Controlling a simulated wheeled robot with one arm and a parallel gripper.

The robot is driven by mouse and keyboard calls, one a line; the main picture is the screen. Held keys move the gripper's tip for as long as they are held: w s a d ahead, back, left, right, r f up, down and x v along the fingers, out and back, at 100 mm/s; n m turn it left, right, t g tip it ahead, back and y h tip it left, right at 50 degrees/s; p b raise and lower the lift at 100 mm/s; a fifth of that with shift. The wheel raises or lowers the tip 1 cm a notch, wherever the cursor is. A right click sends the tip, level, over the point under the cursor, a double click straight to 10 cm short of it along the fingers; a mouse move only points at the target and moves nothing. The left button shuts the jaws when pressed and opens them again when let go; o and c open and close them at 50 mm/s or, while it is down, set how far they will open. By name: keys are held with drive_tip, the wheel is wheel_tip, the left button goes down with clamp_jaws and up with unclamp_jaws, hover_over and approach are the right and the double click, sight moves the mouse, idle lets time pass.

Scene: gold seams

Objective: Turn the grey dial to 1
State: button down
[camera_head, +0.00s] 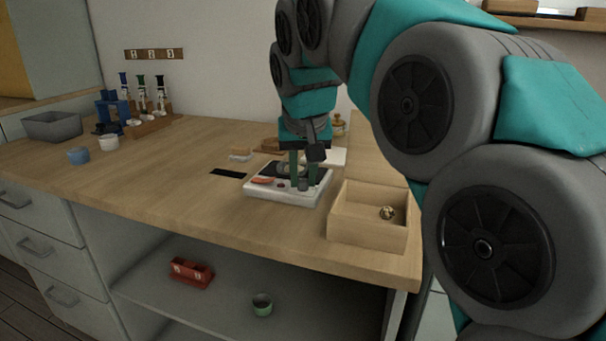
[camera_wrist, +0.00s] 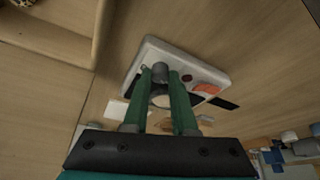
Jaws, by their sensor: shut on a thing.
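The white device (camera_head: 270,195) lies on the worktop, with a dark panel, a reddish-orange patch (camera_head: 262,180) and a small dark red button on top. Its grey dial (camera_head: 303,185) is near the right front corner. In the wrist view the dial (camera_wrist: 160,70) sits between the tips of my green fingers. My gripper (camera_head: 303,181) points down over the device and is shut on the dial; it also shows in the wrist view (camera_wrist: 160,77). The dial's marks and its setting cannot be read. The fingers hide part of the device.
An open wooden box (camera_head: 366,231) with a small brownish thing (camera_head: 387,212) in it stands right of the device. A black strip (camera_head: 228,173) lies to the left. Farther left are cups, a grey bin (camera_head: 52,125) and a rack of bottles. The left front worktop is clear.

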drive_tip(key=c, duration=0.7)
unclamp_jaws()
drive_tip(key=v, duration=0.8)
drive_tip(key=shift+s+f, duration=0.1)
